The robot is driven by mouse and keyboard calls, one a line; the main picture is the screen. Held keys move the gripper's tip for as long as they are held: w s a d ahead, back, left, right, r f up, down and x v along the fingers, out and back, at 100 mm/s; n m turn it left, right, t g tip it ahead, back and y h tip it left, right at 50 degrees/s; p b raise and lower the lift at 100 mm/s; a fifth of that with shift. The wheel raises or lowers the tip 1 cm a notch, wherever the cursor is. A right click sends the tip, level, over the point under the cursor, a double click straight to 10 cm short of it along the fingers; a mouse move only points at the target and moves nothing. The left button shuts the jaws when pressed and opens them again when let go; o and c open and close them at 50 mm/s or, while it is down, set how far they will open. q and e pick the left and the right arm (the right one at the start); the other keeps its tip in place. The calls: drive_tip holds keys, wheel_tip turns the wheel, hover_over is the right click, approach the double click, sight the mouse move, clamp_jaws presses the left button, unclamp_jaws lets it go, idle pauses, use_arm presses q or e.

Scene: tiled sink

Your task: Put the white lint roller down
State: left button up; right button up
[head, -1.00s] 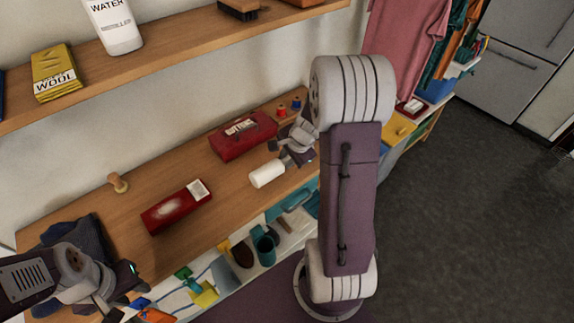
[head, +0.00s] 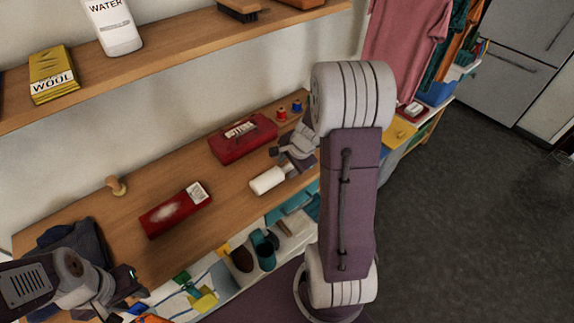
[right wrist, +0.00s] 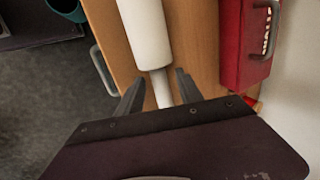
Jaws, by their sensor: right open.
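The white lint roller (head: 267,180) lies on the wooden worktop near its front edge, right of the middle in the head view. In the right wrist view its white roll (right wrist: 147,32) points away from me, and its thin handle (right wrist: 161,90) passes between my fingers. My right gripper (head: 284,160) is open around the handle, with a visible gap on each side in the right wrist view (right wrist: 158,92). My left gripper (head: 130,285) is at the lower left of the head view, close to dark folded cloth, away from the roller; its jaw opening is unclear.
A red toolbox (head: 242,138) stands behind the roller, with small spools (head: 289,110) beside it. A red box (head: 176,209) and a wooden knob (head: 116,186) lie to the left. Dark cloth (head: 75,243) covers the left end. Bare worktop (head: 222,190) lies between the red box and roller.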

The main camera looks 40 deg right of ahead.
drive_tip(key=p+v, duration=0.3)
drive_tip(key=v, duration=0.7)
drive_tip(key=s+a+f+n+g, duration=0.1)
drive_tip(key=s+a+f+n, duration=0.1)
drive_tip(key=s+a+n, duration=0.2)
drive_tip(key=s+a+f+n+g, duration=0.2)
drive_tip(key=s+a+n, duration=0.2)
drive_tip(key=a+n, duration=0.7)
drive_tip(key=shift+s+f+n, duration=0.25)
drive_tip(key=shift+n, duration=0.75)
